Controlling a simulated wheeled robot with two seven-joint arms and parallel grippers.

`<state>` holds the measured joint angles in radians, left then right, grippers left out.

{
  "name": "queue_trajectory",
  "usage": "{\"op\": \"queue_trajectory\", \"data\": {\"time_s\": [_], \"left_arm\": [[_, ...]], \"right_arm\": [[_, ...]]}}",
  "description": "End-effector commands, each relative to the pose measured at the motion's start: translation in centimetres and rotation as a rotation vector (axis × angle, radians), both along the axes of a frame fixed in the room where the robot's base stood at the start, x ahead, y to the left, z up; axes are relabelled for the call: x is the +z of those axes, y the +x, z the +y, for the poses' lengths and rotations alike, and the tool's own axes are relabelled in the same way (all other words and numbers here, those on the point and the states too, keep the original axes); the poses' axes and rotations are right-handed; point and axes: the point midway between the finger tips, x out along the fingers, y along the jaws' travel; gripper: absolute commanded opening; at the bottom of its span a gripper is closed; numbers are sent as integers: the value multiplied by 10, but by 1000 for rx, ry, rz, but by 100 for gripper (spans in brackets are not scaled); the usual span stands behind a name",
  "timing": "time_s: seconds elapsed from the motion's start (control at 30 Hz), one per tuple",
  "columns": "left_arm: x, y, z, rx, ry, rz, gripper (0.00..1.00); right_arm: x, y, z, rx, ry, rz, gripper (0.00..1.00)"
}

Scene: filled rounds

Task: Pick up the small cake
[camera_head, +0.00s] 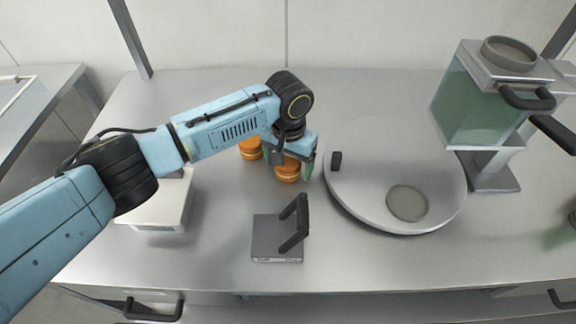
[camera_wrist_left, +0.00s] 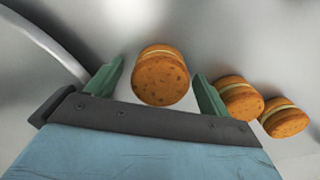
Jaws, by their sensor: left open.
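Several small round orange-brown cakes with a pale filling stand on the steel table. In the head view one cake (camera_head: 287,171) is just under my left gripper (camera_head: 298,160), and another cake (camera_head: 250,147) is behind it to the left, partly hidden by my arm. In the left wrist view one cake (camera_wrist_left: 161,76) is between the green fingers of my left gripper (camera_wrist_left: 158,85), with a gap on both sides. Two more cakes (camera_wrist_left: 240,98) (camera_wrist_left: 287,118) are to the right, outside the fingers. My left gripper is open.
A large round white lidded pan (camera_head: 395,180) stands close to the right of the cakes. A grey block with a black handle (camera_head: 275,240) is in front. A white box (camera_head: 160,208) is at the left, below my arm. A green-tanked dispenser (camera_head: 480,100) stands at the right.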

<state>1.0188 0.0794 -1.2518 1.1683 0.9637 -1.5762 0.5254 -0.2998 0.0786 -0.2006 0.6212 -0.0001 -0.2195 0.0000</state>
Motion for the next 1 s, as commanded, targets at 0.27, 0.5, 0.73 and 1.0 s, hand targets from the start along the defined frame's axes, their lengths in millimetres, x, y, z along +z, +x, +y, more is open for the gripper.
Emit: {"op": "queue_trajectory", "data": {"time_s": [0.27, 0.5, 0.73, 1.0], "left_arm": [[0, 0, 0, 0, 0, 0, 51], [1, 0, 0, 0, 0, -1, 46], [15, 0, -1, -1, -2, -2, 46], [70, 1, -1, 0, -3, -3, 46]], "right_arm": [[0, 0, 0, 0, 0, 1, 36], [0, -1, 0, 0, 0, 2, 36], [2, -1, -1, 0, -1, 2, 36], [7, -1, -1, 0, -3, 3, 36]]}}
